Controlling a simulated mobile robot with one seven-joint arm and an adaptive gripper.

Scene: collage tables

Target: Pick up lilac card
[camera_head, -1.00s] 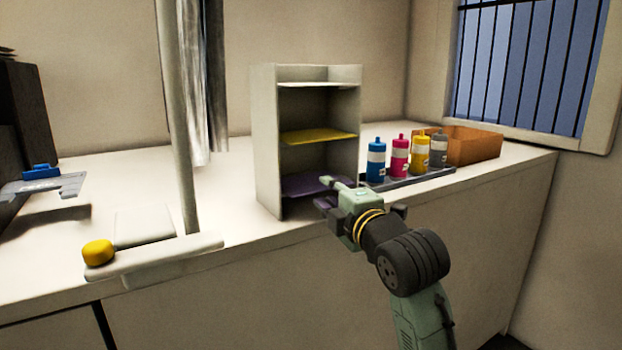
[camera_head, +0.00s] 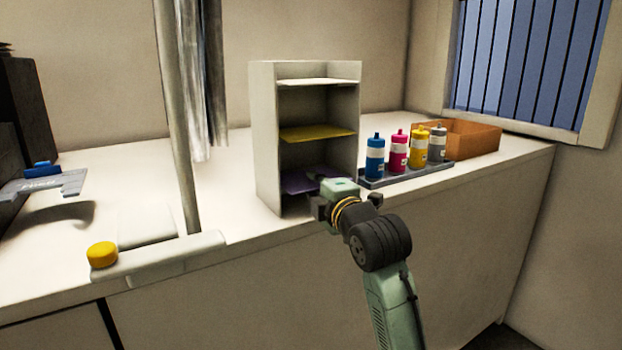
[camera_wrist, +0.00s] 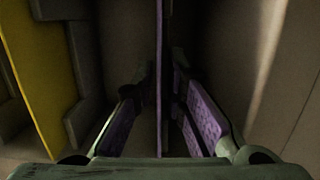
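The lilac card (camera_head: 297,184) lies flat in the lowest compartment of the white shelf unit (camera_head: 267,150), its front part hidden by my gripper. My gripper (camera_head: 322,200) is at the front opening of that compartment. In the wrist view the card (camera_wrist: 159,50) shows edge-on as a thin upright strip. The two fingers of my gripper (camera_wrist: 159,105) stand open, one on each side of the card, with visible gaps. Their inner faces look purple.
A yellow card (camera_head: 318,132) lies on the shelf above, and shows at the left of the wrist view (camera_wrist: 38,75). A tray (camera_head: 410,176) of several coloured bottles stands close right of the unit, with an orange-brown box (camera_head: 470,142) behind.

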